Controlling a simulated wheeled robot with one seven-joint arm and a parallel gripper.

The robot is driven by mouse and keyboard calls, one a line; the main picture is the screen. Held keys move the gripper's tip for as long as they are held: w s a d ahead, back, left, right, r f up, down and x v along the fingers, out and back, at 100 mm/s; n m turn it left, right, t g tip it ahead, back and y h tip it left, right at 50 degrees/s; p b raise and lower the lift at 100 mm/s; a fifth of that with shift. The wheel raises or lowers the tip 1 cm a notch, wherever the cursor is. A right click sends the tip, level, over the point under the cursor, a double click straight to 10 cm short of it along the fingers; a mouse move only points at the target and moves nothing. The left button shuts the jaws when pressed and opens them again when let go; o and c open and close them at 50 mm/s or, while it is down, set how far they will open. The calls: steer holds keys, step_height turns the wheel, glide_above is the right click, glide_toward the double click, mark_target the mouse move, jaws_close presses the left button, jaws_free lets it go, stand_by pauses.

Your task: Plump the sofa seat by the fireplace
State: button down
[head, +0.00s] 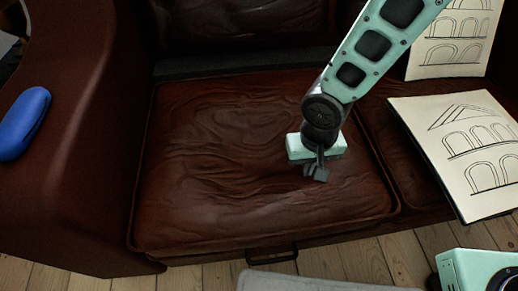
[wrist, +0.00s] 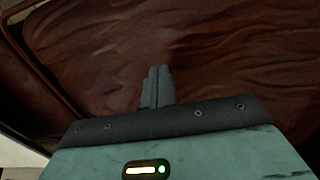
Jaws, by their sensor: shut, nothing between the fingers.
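The sofa seat cushion (head: 215,150) is dark brown leather with many wrinkles and a piped edge. It lies between the left armrest and a second seat in the head view, and its creased leather fills most of the wrist view (wrist: 220,50). My gripper (head: 317,173) is over the right part of this cushion, pointing down. Its fingers also show in the wrist view (wrist: 157,87), shut together with nothing between them. I cannot tell whether the fingertips touch the leather. No fireplace shows in either view.
A blue case (head: 24,122) lies on the left armrest (head: 85,110). Sheets with arch drawings (head: 462,150) rest on the right seat, with another (head: 452,40) behind. A black handle (head: 272,256) is under the cushion's front edge. Floorboards (head: 355,262) show in front.

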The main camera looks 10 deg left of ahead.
steer(key=shift+f, duration=0.15)
steer(key=shift+f+b, duration=0.75)
steer(key=shift+f, duration=0.05)
steer(key=shift+r+p, duration=1.65)
steer(key=shift+r, duration=0.15)
steer(key=shift+f, duration=0.1)
steer(key=shift+s+a, duration=0.15)
steer(key=shift+a, duration=0.2)
steer(key=s+a, duration=0.2)
steer(key=a, duration=0.2)
steer(key=s+a, duration=0.2)
steer(key=a, duration=0.3)
steer(key=s+a, duration=0.3)
steer(key=a, duration=0.1)
steer(key=shift+a+b, duration=0.2)
steer(key=shift+b, duration=0.15)
steer(key=shift+f, duration=0.1)
